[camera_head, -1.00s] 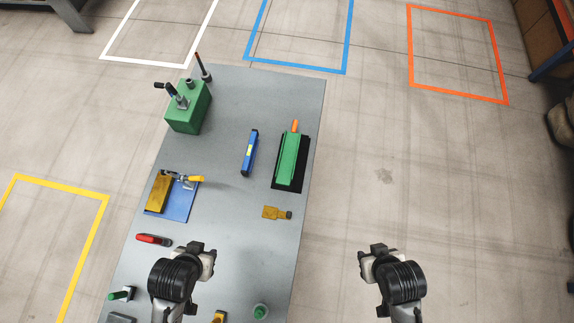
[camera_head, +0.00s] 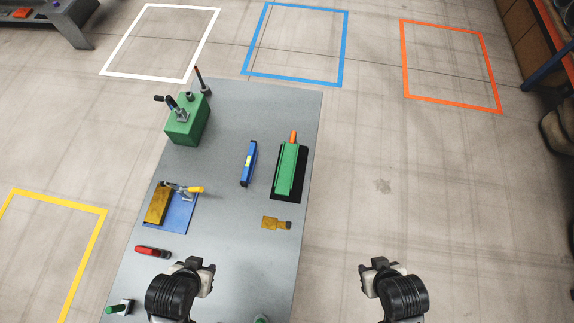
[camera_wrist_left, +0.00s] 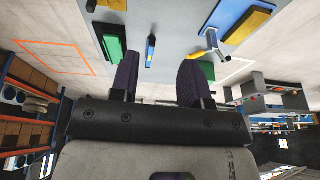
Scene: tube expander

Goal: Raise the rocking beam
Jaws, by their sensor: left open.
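I cannot tell for sure which part is the rocking beam. A long green channel-shaped piece (camera_head: 287,170) with an orange tip (camera_head: 293,137) lies on a black plate (camera_head: 304,174) at the table's right side. A green box (camera_head: 188,127) with upright fittings and a dark-handled lever stands at the far left of the table. My left gripper (camera_head: 200,266) is above the table's near part, open and empty; its two dark fingers stand apart in the left wrist view (camera_wrist_left: 158,78). My right gripper (camera_head: 373,267) hangs right of the table, touching nothing; its finger opening is unclear.
On the grey table (camera_head: 232,220) lie a blue level-like bar (camera_head: 248,164), a yellow-brown block (camera_head: 158,204) with a clamp on a blue plate (camera_head: 181,215), a brass piece (camera_head: 275,223) and a red-handled tool (camera_head: 152,252). The table's middle is clear.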

